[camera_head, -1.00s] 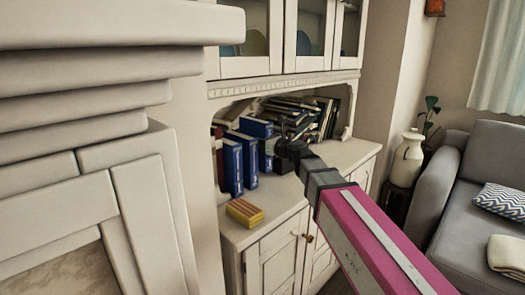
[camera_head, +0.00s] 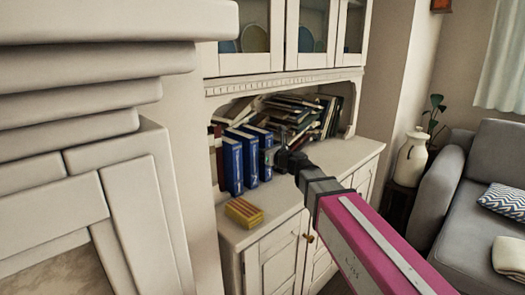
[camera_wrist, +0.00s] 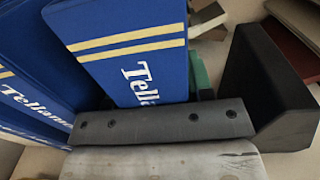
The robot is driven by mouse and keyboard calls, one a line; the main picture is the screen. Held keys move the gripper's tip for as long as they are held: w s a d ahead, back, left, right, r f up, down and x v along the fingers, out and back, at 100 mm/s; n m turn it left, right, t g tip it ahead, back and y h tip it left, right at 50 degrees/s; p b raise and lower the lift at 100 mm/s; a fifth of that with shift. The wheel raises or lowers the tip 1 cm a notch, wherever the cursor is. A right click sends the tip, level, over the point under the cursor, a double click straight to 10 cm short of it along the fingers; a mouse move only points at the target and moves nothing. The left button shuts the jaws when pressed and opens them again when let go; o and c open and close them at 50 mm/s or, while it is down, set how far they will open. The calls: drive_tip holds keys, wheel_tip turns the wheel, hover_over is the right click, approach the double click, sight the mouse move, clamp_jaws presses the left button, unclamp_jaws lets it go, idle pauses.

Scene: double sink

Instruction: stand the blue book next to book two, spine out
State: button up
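Three blue books stand upright in a row on the cabinet counter in the head view: a left one (camera_head: 232,166), a middle one (camera_head: 250,160) and a right one (camera_head: 265,150). Their spines face the room. The wrist view shows the right book (camera_wrist: 135,55) close up with yellow bands and white lettering, and a neighbouring blue book (camera_wrist: 35,85) to its left. My gripper (camera_head: 277,150) is just right of the right book. One dark finger (camera_wrist: 265,90) stands apart from that book; the other finger is hidden.
A yellow and red striped block (camera_head: 244,213) lies on the counter in front of the books. A heap of leaning books (camera_head: 305,115) fills the niche behind my gripper. The counter (camera_head: 345,152) to the right is clear. A white vase (camera_head: 411,160) stands beside the grey sofa (camera_head: 480,210).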

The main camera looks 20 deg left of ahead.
drive_tip(key=o, duration=0.3)
drive_tip(key=shift+r, duration=0.15)
drive_tip(key=v, duration=1.2)
